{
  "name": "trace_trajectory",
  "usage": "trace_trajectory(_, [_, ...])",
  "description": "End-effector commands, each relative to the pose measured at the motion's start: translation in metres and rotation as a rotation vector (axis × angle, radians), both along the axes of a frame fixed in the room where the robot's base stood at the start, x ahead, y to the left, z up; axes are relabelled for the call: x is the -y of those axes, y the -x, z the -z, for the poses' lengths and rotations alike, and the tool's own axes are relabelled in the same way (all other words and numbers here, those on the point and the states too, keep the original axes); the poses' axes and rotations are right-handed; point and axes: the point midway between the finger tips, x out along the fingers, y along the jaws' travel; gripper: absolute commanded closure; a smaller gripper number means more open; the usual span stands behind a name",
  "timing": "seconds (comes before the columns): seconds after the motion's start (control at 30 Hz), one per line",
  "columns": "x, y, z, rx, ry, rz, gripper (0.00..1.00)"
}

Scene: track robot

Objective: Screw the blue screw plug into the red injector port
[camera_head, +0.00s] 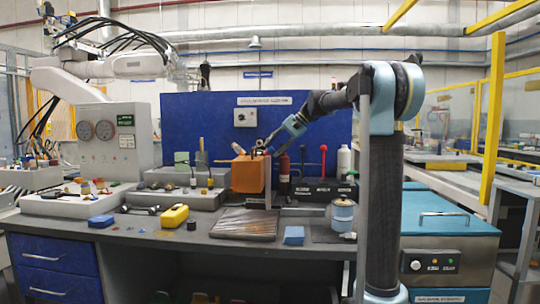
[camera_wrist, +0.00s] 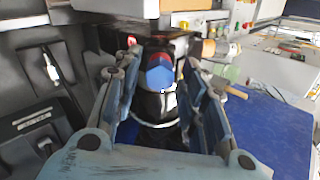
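A blue, faceted piece that looks like the screw plug (camera_wrist: 161,76) shows between my gripper's fingers in the wrist view. A red part, perhaps the injector port (camera_wrist: 158,57), shows directly behind its upper edge. I cannot tell whether the plug sits in the red part or only lines up with it. My gripper (camera_wrist: 161,62) has its fingers apart on either side of the plug, with gaps visible. In the head view my gripper (camera_head: 264,147) is above the bench, at the orange box's top right. Plug and port are too small to make out there.
The orange box (camera_head: 247,174) stands before a blue back panel (camera_head: 200,115). A dark bottle (camera_head: 284,172), a red-knobbed lever (camera_head: 323,160) and a white bottle (camera_head: 344,160) stand to its right. A yellow case (camera_head: 174,215) and a blue canister (camera_head: 342,214) are on the bench (camera_head: 130,238).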

Motion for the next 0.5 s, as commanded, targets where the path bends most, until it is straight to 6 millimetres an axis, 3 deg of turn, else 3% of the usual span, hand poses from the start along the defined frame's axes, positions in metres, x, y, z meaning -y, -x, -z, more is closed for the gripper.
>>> trace_trajectory(0.5, [0.0, 0.0001, 0.0, 0.326, 0.01, -0.326, 0.62])
